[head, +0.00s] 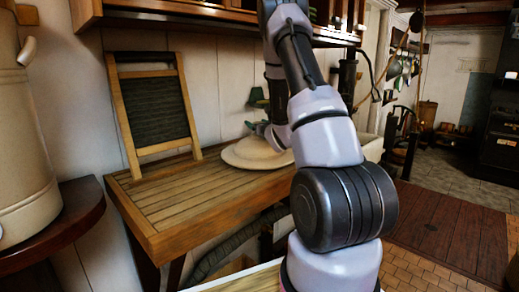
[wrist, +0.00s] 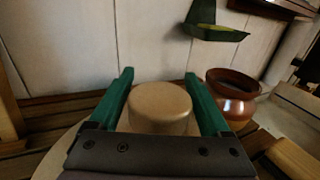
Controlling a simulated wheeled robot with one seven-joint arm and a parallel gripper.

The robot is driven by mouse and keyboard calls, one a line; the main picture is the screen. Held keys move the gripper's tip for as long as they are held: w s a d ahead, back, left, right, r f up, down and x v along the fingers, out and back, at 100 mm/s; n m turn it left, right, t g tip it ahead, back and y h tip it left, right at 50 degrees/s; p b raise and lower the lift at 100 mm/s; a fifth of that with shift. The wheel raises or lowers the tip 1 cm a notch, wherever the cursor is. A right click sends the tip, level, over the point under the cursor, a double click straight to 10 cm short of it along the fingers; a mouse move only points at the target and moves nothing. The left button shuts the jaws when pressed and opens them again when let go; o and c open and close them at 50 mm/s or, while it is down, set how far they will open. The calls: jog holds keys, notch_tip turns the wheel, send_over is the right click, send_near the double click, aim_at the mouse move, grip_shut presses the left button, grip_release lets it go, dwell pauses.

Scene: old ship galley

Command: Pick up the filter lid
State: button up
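The filter lid is a broad, round beige disc (head: 250,155) with a raised round knob. It lies flat on the slatted wooden table in the head view, partly hidden by my arm. In the wrist view its knob (wrist: 160,108) stands between the two green fingers of my gripper (wrist: 159,76). The fingers are spread, one on each side of the knob, with a thin gap at the left; contact on the right is hard to judge. In the head view my gripper is mostly hidden behind my arm, low over the lid.
A washboard (head: 155,105) leans on the wall at the table's (head: 165,210) left. A reddish-brown pot (wrist: 232,95) stands close right of my gripper. A green holder (wrist: 215,33) hangs on the wall above. A large beige canister (head: 22,140) stands on a shelf at far left.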

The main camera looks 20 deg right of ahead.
grip_shut()
jog(key=shift+r, duration=0.1)
jog(key=shift+r, duration=0.1)
